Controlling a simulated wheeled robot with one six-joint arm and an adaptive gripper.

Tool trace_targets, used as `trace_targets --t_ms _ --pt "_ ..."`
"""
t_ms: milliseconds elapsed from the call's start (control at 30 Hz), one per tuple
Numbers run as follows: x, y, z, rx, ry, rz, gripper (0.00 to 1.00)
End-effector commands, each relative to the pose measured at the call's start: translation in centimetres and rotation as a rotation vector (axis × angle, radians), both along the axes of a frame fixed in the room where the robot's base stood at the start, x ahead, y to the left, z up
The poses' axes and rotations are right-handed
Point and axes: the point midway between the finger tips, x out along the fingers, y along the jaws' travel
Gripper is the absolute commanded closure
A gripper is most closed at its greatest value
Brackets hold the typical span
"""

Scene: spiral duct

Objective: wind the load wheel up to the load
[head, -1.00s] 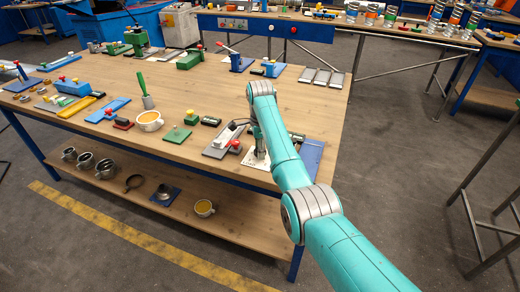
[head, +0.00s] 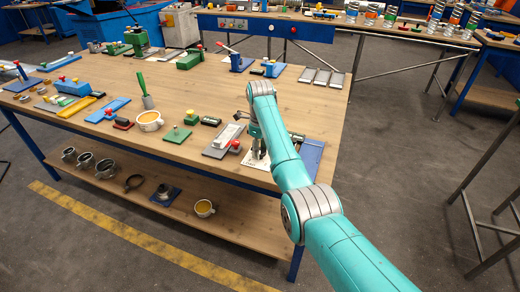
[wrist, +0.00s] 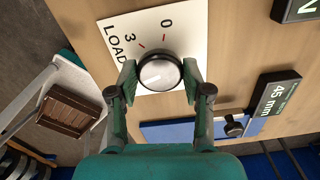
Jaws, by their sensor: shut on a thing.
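The load wheel (wrist: 160,72) is a round dark-rimmed knob with a grey face and a short white mark. It sits on a white plate (wrist: 113,22) lettered LOAD, with 3 and 0 beside red ticks. My gripper (wrist: 160,78) is shut on the wheel, one finger on each side of its rim. The white mark lies on the face's lower left in the wrist view and does not clearly line up with either tick. In the head view the white plate (head: 250,164) shows partly under my gripper; my arm hides the wheel.
Part of another display with an N (wrist: 302,8) shows at upper right. A grey plate with a red knob (head: 233,146) stands close left of my gripper.

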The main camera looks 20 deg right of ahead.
Motion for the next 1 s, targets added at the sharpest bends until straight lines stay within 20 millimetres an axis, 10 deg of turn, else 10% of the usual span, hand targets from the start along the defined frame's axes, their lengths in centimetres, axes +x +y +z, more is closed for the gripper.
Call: trace_targets --t_ms 500,533,600,1000 --pt "0.05 -0.01 0.07 -0.001 -0.002 -0.021 0.86" --pt "0.05 -0.01 0.07 -0.001 -0.002 -0.021 0.46" --pt "0.05 -0.01 0.06 0.0 -0.001 -0.02 0.29" --pt "0.06 0.0 0.47 0.0 -0.001 -0.02 0.26"
